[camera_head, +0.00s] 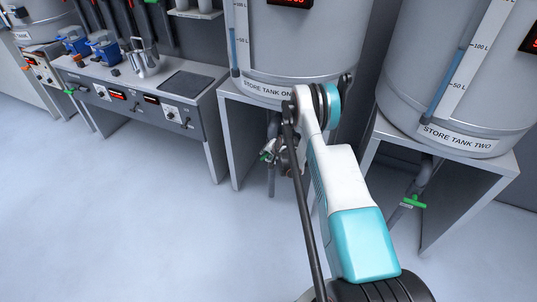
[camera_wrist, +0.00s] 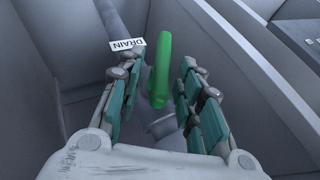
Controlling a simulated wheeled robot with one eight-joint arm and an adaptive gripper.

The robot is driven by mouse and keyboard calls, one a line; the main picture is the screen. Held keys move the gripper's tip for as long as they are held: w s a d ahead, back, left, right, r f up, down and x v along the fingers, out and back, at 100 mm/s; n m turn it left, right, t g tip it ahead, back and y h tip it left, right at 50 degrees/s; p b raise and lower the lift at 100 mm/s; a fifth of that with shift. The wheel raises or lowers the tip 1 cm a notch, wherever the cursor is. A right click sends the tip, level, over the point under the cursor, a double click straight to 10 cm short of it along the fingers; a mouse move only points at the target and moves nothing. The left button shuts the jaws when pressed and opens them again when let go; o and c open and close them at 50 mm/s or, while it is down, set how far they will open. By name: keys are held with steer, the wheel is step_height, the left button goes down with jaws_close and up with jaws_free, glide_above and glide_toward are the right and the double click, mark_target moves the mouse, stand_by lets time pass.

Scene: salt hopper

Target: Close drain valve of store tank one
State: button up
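Store tank one (camera_head: 300,45) stands on a grey stand in the head view, with its name plate on the lower rim. My gripper (camera_head: 280,150) is under that stand by the drain pipe, partly hidden by my arm. In the wrist view the green drain valve handle (camera_wrist: 160,70) lies between the two fingers of my gripper (camera_wrist: 157,95). The fingers are apart with gaps on both sides of the handle, so it is open. A white DRAIN label (camera_wrist: 128,44) sits left of the handle. How the handle stands to its pipe is hard to tell.
Store tank two (camera_head: 450,80) stands at the right on its own stand, with a green drain handle (camera_head: 413,202) below. A bench (camera_head: 190,80) with a metal jug (camera_head: 144,60) is at the left. The floor in front is clear.

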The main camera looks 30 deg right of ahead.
steer(key=v, duration=1.1)
steer(key=shift+s+r, duration=0.25)
